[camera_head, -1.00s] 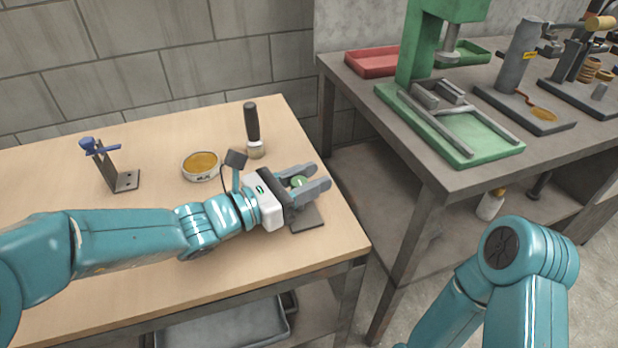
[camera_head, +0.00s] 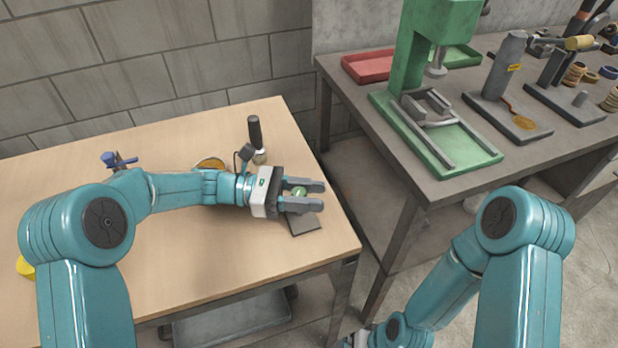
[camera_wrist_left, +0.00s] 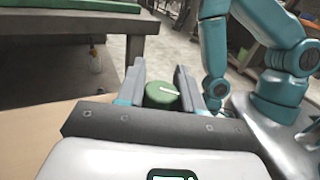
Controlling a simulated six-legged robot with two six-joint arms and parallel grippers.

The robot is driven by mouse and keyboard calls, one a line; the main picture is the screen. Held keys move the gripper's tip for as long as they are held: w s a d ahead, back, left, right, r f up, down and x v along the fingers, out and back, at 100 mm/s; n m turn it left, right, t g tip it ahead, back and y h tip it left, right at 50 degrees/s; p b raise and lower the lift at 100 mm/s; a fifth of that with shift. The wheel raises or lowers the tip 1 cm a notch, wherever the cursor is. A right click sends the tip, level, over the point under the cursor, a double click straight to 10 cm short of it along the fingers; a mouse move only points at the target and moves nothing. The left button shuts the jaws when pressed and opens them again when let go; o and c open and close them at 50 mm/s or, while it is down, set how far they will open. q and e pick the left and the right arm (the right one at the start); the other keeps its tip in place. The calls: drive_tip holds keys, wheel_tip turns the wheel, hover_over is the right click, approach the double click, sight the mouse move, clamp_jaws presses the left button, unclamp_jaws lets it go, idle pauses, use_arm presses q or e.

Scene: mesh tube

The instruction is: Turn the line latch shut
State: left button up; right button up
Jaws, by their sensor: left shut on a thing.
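A round green knob (camera_head: 299,191) with a pale line on its top stands over a dark grey plate (camera_head: 305,223) near the table's right end. My left gripper (camera_head: 314,195) reaches in from the left and is shut on the green knob, one finger on each side. In the left wrist view the knob (camera_wrist_left: 163,95) sits between the fingers, its white line running nearly crosswise. The fingers hide parts of its sides and base. A blue-handled lever (camera_head: 118,161) at the back left is partly hidden behind my left arm. My right gripper's fingers are out of view.
A black-handled brush (camera_head: 255,138) stands behind my left gripper. A round amber dish (camera_head: 209,163) is partly hidden by my arm. A yellow thing (camera_head: 25,267) shows at the left. The grey bench (camera_head: 357,97) bears a green press (camera_head: 420,50). The wooden table's front is clear.

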use_arm(q)
drive_tip(key=m+g, duration=0.1)
drive_tip(key=g, duration=0.1)
drive_tip(key=m+g+y+p, duration=0.1)
drive_tip(key=g, duration=0.1)
drive_tip(key=shift+s+r+m, duration=0.1)
drive_tip(key=shift+s+m, duration=0.1)
drive_tip(key=shift+m, duration=0.2)
drive_tip(key=shift+s+a+m+g+y+p, duration=0.15)
drive_tip(key=shift+m+g+y+p, duration=0.2)
drive_tip(key=shift+m+g+y, duration=0.5)
drive_tip(key=shift+s+a+m+g+y+p, duration=0.1)
drive_tip(key=shift+m+g+y+p, duration=0.35)
drive_tip(key=shift+g, duration=0.7)
drive_tip(key=o, duration=1)
